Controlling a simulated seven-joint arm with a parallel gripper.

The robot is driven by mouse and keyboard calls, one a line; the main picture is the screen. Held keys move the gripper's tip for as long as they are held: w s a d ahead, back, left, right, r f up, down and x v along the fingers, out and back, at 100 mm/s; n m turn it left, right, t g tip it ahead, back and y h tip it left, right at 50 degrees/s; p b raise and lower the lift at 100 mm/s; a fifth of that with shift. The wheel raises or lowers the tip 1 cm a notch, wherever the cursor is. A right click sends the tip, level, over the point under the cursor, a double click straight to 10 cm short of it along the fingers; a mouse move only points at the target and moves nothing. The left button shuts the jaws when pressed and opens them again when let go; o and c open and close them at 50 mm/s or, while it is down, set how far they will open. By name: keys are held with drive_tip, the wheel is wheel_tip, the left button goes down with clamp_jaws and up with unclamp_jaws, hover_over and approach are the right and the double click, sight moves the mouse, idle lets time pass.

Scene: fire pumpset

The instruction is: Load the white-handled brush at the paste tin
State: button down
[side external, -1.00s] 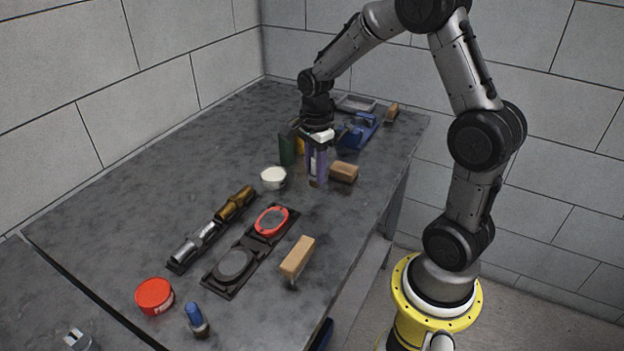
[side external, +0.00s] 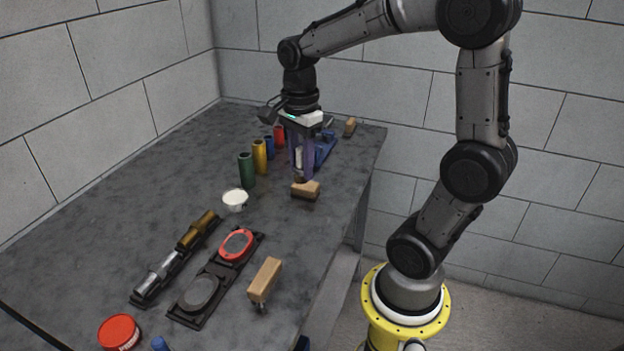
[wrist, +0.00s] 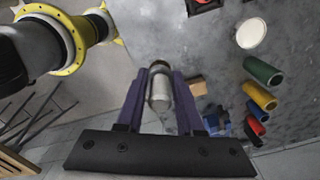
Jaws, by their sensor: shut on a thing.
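My gripper (side external: 300,172) has purple fingers and is shut on the white-handled brush (side external: 299,158). The brush hangs upright, above or just behind a wooden block near the right table edge; the height gap is unclear. In the wrist view, the brush's pale handle (wrist: 160,92) lies between the fingers (wrist: 159,82), with a darker end away from the palm. A white round container (side external: 235,200) stands left of and nearer than the gripper. A red round tin (side external: 119,332) with a label stands at the front left. I cannot tell which one holds the paste.
Green (side external: 247,170), yellow (side external: 260,156), blue and red cylinders stand in a row left of the gripper. The wooden block (side external: 305,191) is close below. Metal couplings (side external: 174,258) and dark holders (side external: 199,294) lie in front. Bare table surrounds the white container.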

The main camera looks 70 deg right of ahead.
drive_tip(key=w+d+f, duration=0.1)
drive_tip(key=w+d, duration=0.1)
drive_tip(key=w, duration=0.7)
drive_tip(key=w+d+f, duration=0.1)
drive_tip(key=w+d, duration=0.1)
drive_tip(key=w, duration=0.8)
drive_tip(key=shift+w+a+f, duration=0.1)
drive_tip(key=shift+w+f, duration=0.15)
drive_tip(key=shift+f, duration=1.4)
drive_tip(key=shift+w+a+f, duration=0.1)
drive_tip(key=shift+w+f, duration=0.15)
drive_tip(key=shift+f, duration=1.45)
drive_tip(key=shift+w+f, duration=0.25)
drive_tip(key=shift+f, duration=1.4)
drive_tip(key=shift+f, duration=0.6)
drive_tip(key=shift+r, duration=0.1)
wheel_tip(320, 180, up, 7)
